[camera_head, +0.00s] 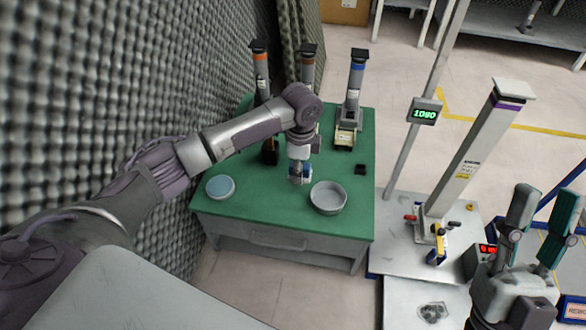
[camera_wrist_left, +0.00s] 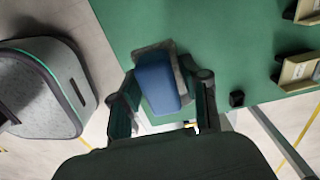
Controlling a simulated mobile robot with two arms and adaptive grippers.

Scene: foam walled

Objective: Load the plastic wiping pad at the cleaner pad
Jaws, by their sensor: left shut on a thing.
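My left gripper (camera_head: 300,178) points down over the front middle of the green table. In the left wrist view it (camera_wrist_left: 163,95) is shut on a blue block with a grey edge, seemingly the wiping pad (camera_wrist_left: 158,82). In the head view my wrist and fingers mostly hide this pad. A round shallow dish with a light blue top, likely the cleaner pad (camera_head: 220,187), lies at the table's front left, apart from the gripper. My right gripper (camera_head: 540,222) is at the far right, fingers up and apart, with nothing between them.
A grey round bowl (camera_head: 328,198) stands just right of the left gripper. A small black cube (camera_head: 360,169) lies at the table's right. Several upright tools, one blue-banded (camera_head: 354,85), stand at the back. A foam wall (camera_head: 110,90) bounds the left.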

